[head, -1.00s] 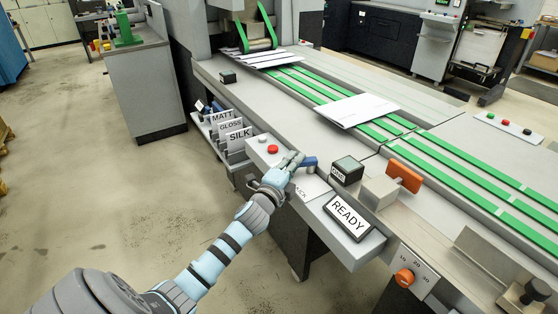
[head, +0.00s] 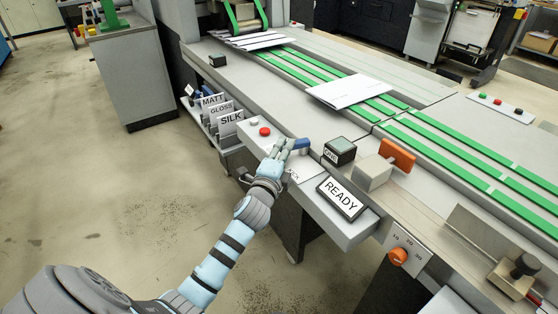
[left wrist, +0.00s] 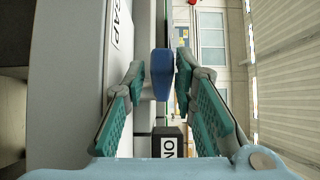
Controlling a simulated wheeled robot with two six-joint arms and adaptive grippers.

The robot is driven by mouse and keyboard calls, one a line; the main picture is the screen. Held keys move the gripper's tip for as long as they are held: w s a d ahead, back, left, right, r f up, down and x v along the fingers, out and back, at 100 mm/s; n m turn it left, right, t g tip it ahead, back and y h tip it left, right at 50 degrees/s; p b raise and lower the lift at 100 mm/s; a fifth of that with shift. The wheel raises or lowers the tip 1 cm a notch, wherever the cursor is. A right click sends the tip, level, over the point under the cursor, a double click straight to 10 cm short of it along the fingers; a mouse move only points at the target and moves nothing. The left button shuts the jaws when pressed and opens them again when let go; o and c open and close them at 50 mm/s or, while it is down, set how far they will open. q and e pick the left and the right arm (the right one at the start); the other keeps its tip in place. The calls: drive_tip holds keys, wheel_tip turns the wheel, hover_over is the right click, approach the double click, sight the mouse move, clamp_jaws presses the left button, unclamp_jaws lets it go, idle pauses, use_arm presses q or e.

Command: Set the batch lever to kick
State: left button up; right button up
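The batch lever has a blue handle (head: 301,144), on the grey ledge of the machine. In the left wrist view the blue handle (left wrist: 161,75) stands between the two finger pads. My left gripper (head: 284,146) is at the lever, its fingers open on either side of the handle. In the left wrist view the fingers (left wrist: 160,72) are apart, with a gap on both sides of the handle. A label ending in "ICK" (head: 294,174) is partly hidden by my gripper. My right gripper is out of view.
A red button (head: 265,132) and a white one (head: 254,121) sit left of the lever. A dark box marked "ONE" (head: 339,151), a READY sign (head: 341,197) and an orange handle (head: 397,154) stand to the right. MATT, GLOSS and SILK cards (head: 231,118) are in a rack farther left.

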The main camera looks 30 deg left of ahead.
use_arm(q)
drive_tip(key=v, duration=1)
